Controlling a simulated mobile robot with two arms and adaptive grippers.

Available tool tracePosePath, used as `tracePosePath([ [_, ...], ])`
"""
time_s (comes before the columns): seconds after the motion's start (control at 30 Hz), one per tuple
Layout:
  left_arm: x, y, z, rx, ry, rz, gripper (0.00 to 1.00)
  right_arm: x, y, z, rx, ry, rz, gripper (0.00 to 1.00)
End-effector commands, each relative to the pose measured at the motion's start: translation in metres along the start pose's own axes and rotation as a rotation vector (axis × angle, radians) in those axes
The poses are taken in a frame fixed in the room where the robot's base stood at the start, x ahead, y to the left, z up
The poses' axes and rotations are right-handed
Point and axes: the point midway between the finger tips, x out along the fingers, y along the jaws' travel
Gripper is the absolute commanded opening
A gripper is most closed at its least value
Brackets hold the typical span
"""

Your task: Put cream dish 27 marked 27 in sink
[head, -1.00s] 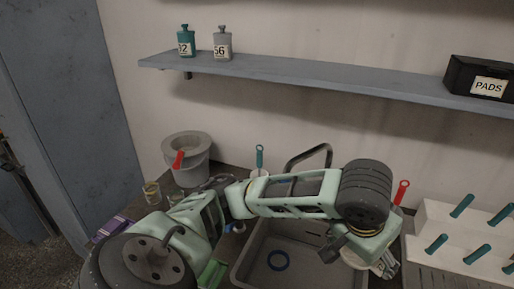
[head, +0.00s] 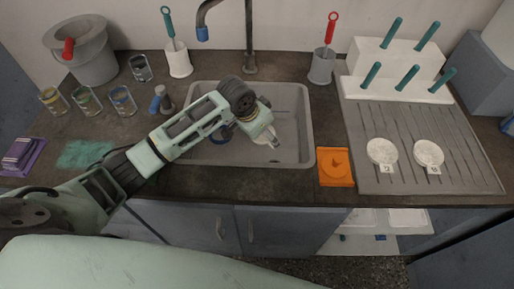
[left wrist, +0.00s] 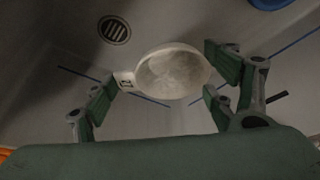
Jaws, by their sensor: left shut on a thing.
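My left gripper (head: 270,138) reaches into the grey sink (head: 300,155), over its right half. In the left wrist view the cream dish (left wrist: 172,73) is round and shallow, with a tag that appears to read 27. It sits between the left gripper's fingers (left wrist: 165,85), which are shut on it. The sink floor (left wrist: 130,140) and round drain (left wrist: 114,30) show below the dish. I cannot tell whether the dish touches the floor. In the head view the dish is mostly hidden by the gripper. My right gripper is not in view.
Two white labelled dishes (head: 382,151) (head: 428,153) lie on the ribbed drainboard (head: 470,175) under a peg rack (head: 370,60). An orange square (head: 336,167) lies right of the sink. A tap (head: 249,40) stands behind. Glass jars (head: 122,100) and a bucket (head: 85,50) stand left.

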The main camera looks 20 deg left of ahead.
Motion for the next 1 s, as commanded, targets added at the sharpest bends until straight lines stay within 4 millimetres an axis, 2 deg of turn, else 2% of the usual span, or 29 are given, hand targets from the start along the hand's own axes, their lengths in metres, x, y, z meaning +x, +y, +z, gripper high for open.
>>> tracePosePath([
  [0.1, 0.017, 0.0, 0.007, -0.001, 0.0, -0.001, 0.51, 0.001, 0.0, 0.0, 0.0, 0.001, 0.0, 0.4],
  [0.27, 0.028, 0.0, 0.011, -0.001, 0.001, -0.001, 0.51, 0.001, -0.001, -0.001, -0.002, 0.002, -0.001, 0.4],
  [0.5, 0.056, 0.001, 0.024, -0.002, -0.001, 0.0, 0.51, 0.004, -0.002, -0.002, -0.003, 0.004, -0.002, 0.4],
  [0.9, 0.062, 0.0, 0.026, -0.001, 0.001, -0.001, 0.51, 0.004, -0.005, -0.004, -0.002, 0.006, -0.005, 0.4],
  [0.93, 0.061, 0.0, 0.025, -0.001, 0.001, -0.001, 0.81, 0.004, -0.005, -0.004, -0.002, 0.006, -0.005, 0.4],
  [1.0, 0.061, 0.0, 0.025, -0.001, 0.001, -0.001, 0.87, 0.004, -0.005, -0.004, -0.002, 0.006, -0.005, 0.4],
])
